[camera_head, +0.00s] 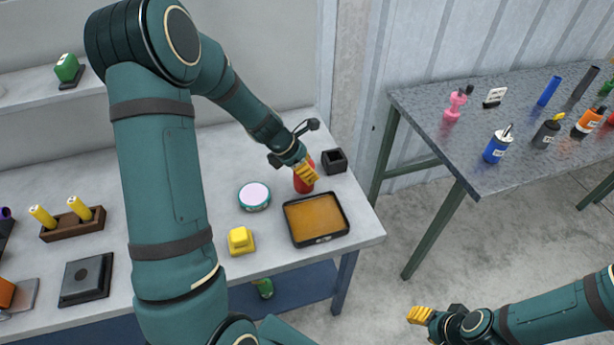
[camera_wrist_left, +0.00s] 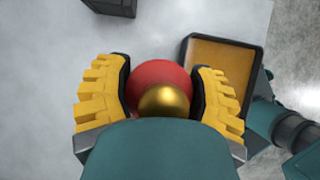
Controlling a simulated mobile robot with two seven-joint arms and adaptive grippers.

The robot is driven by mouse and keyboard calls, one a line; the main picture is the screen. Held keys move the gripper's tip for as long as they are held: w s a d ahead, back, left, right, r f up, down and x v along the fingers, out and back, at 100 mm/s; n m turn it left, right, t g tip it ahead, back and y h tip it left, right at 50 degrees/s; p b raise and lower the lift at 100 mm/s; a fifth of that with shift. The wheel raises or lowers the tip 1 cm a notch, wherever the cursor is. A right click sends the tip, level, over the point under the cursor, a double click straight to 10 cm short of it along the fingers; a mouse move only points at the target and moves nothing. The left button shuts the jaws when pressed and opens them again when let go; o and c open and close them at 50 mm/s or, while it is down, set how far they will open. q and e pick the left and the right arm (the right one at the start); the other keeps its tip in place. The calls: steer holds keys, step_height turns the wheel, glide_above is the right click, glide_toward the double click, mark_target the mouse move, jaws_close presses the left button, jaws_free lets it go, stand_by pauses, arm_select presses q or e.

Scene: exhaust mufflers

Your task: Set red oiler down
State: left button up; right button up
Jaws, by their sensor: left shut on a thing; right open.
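The red oiler (camera_head: 303,181) is at the back right of the white table, between the black block and the orange-filled tray. My left gripper (camera_head: 306,174) is shut on it from above. In the left wrist view the oiler (camera_wrist_left: 150,78) shows a round red top with a gold ball in front, between the two yellow fingers of my left gripper (camera_wrist_left: 162,95). I cannot tell whether its base touches the table. My right gripper (camera_head: 421,314) is open and empty, over the floor at the lower right.
A black tray with an orange bottom (camera_head: 316,217) lies just in front of the oiler. A black hollow block (camera_head: 334,161) stands behind it to the right. A round tin (camera_head: 255,196) and a yellow object (camera_head: 240,240) are to the left. A grey metal table (camera_head: 480,110) holds several bottles.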

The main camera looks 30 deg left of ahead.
arm_select(q)
steer(key=shift+f+b, duration=0.35)
steer(key=shift+f, duration=1.1)
steer(key=shift+f, duration=0.2)
steer(key=o, duration=1.3)
steer(key=shift+r, duration=0.1)
steer(key=shift+r, duration=0.15)
steer(key=p+v, duration=0.3)
steer(key=v, duration=0.9)
